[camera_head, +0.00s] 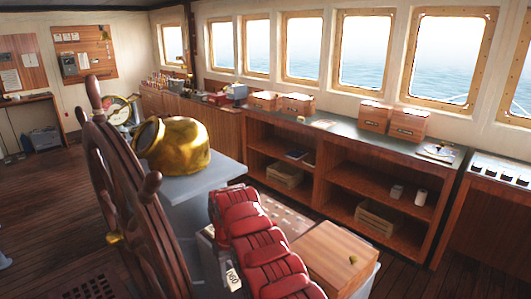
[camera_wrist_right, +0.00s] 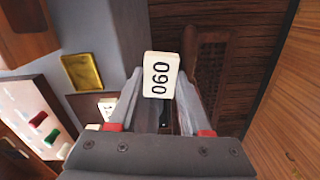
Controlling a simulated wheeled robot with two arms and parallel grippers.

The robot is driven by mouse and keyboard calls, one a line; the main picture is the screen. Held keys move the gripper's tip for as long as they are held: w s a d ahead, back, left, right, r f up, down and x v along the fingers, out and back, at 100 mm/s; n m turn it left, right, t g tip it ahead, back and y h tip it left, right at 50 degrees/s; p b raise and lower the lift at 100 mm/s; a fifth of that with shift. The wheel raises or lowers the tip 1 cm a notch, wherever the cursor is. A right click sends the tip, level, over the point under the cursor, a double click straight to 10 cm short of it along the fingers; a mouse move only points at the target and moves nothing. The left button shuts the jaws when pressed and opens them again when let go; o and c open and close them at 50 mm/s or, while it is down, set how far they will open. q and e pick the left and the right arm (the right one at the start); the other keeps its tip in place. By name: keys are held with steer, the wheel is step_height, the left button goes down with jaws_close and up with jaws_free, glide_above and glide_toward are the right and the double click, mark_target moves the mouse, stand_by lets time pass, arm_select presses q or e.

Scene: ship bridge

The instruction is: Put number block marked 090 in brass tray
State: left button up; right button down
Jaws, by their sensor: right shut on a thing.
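My right gripper (camera_wrist_right: 160,110) is shut on a white number block (camera_wrist_right: 161,76) in the right wrist view. Its black digits lie sideways; they read 090 one way up and 060 the other. The block also shows in the head view (camera_head: 233,278), beside my red right arm. A brass tray (camera_wrist_right: 83,72) lies on a grey surface to the left of the held block in the wrist view, clearly apart from it. In the head view I cannot make out the tray. My left gripper is not in view.
Another white piece (camera_wrist_right: 107,107) lies near the left finger. A panel with red and green buttons (camera_wrist_right: 38,118) is at the left. In the head view, the ship's wheel (camera_head: 115,180) and brass dome (camera_head: 180,146) stand left of my right arm; a wooden box (camera_head: 335,255) is right.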

steer(key=w+d+r+m, duration=0.1)
steer(key=w+d+r, duration=0.1)
steer(key=d, duration=0.3)
steer(key=shift+d+m, duration=0.25)
steer(key=shift+m, duration=0.05)
steer(key=shift+d, duration=0.1)
steer(key=shift+m, duration=0.6)
steer(key=d, duration=0.1)
steer(key=w+d+r, duration=0.1)
steer(key=d, duration=0.2)
steer(key=shift+w+d+r, duration=0.15)
steer(key=shift+w+d, duration=0.1)
steer(key=shift+d, duration=0.2)
